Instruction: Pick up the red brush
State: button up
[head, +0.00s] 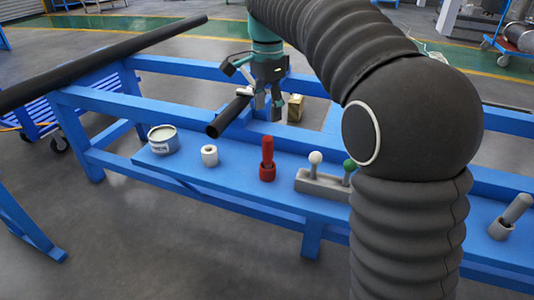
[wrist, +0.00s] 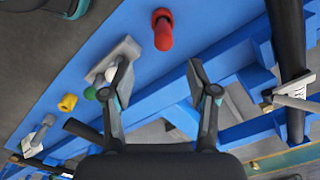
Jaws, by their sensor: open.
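The red brush (head: 267,150) stands upright in a red cup-like holder (head: 267,173) on the blue bench shelf. In the wrist view the brush (wrist: 162,22) shows near the top centre, beyond my fingertips. My gripper (head: 269,104) is behind and above the brush in the head view, apart from it. In the wrist view my gripper (wrist: 158,80) has its two fingers spread wide with nothing between them. The brush's lower end is hidden in its holder.
On the blue shelf (head: 225,182) are a tin (head: 163,139), a white roll (head: 209,155) and a grey block (head: 322,185) with white and green knobs. A grey-handled tool (head: 515,210) stands at the far right. A black pipe (head: 230,116) and blue frame rails lie near my gripper.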

aim_at(268, 149)
notch_tip(268, 149, down, 8)
jog(key=shift+r+b, duration=0.1)
jog(key=shift+b, duration=0.4)
jog(key=shift+w+d+f, duration=0.1)
jog(key=shift+w+f, duration=0.1)
jog(key=shift+f, duration=1.15)
jog(key=shift+w+f, duration=0.15)
jog(key=shift+f, duration=1.2)
grip_shut()
